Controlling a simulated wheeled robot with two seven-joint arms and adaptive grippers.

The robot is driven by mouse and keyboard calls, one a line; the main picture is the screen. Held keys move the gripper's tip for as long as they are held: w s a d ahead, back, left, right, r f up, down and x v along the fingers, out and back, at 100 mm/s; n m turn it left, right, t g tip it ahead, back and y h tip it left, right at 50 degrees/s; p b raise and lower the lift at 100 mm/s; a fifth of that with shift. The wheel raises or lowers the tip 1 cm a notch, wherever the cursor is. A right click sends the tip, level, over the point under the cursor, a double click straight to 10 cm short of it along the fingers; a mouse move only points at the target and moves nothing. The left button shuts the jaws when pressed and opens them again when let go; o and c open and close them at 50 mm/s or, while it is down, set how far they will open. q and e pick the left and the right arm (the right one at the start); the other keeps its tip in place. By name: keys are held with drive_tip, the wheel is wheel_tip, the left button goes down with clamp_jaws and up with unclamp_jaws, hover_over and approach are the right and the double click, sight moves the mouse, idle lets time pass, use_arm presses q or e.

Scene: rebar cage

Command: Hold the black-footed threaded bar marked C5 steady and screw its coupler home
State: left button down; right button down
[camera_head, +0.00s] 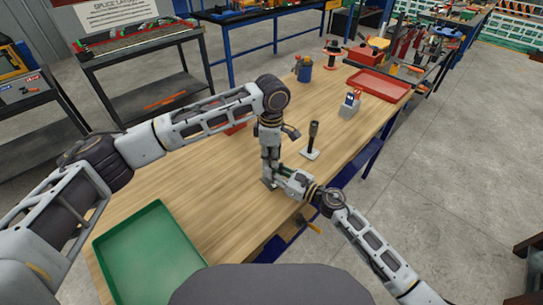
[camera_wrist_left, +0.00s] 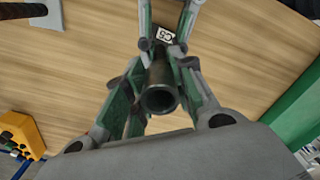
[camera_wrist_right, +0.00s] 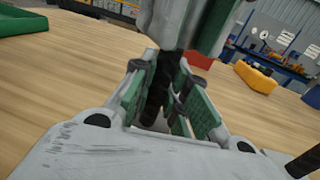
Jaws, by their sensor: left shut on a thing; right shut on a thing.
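The threaded bar marked C5 stands on the table, mostly hidden by my grippers in the head view. Its white C5 label (camera_wrist_left: 165,33) shows in the left wrist view, just beyond the fingers. The coupler (camera_wrist_left: 160,88), a dark hollow tube, is seen end-on from above. My left gripper (camera_head: 269,157) points down from above and is shut on the coupler. My right gripper (camera_head: 277,172) comes in low from the side and is shut on the dark ribbed bar (camera_wrist_right: 157,92), beneath my left gripper. The bar's foot and the thread inside the coupler are hidden.
Another dark bar (camera_head: 313,135) stands on a pale plate just right of the grippers. A green tray (camera_head: 150,252) lies at the front left, a red tray (camera_head: 384,83) at the far right. A small grey-and-red container (camera_head: 350,103) and a blue can (camera_head: 304,69) stand farther back.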

use_arm(q)
drive_tip(key=m, duration=0.4)
drive_tip(key=shift+m, duration=0.3)
drive_tip(key=m, duration=0.3)
drive_tip(key=shift+m, duration=0.4)
drive_tip(key=m, duration=0.3)
drive_tip(key=shift+w+m, duration=0.1)
drive_tip(key=shift+m, duration=0.3)
drive_tip(key=m, duration=0.3)
drive_tip(key=shift+a+m, duration=0.1)
drive_tip(key=shift+m, duration=0.3)
drive_tip(key=m, duration=0.3)
drive_tip(key=shift+m, duration=0.4)
drive_tip(key=m, duration=0.3)
drive_tip(key=shift+m, duration=0.4)
drive_tip(key=m, duration=0.7)
drive_tip(key=shift+m, duration=0.4)
drive_tip(key=m, duration=0.7)
drive_tip(key=shift+m, duration=0.4)
drive_tip(key=m, duration=0.4)
drive_tip(key=shift+m, duration=0.4)
drive_tip(key=m, duration=0.3)
drive_tip(key=shift+m, duration=0.4)
drive_tip(key=m, duration=1.1)
drive_tip(key=shift+m, duration=1.8)
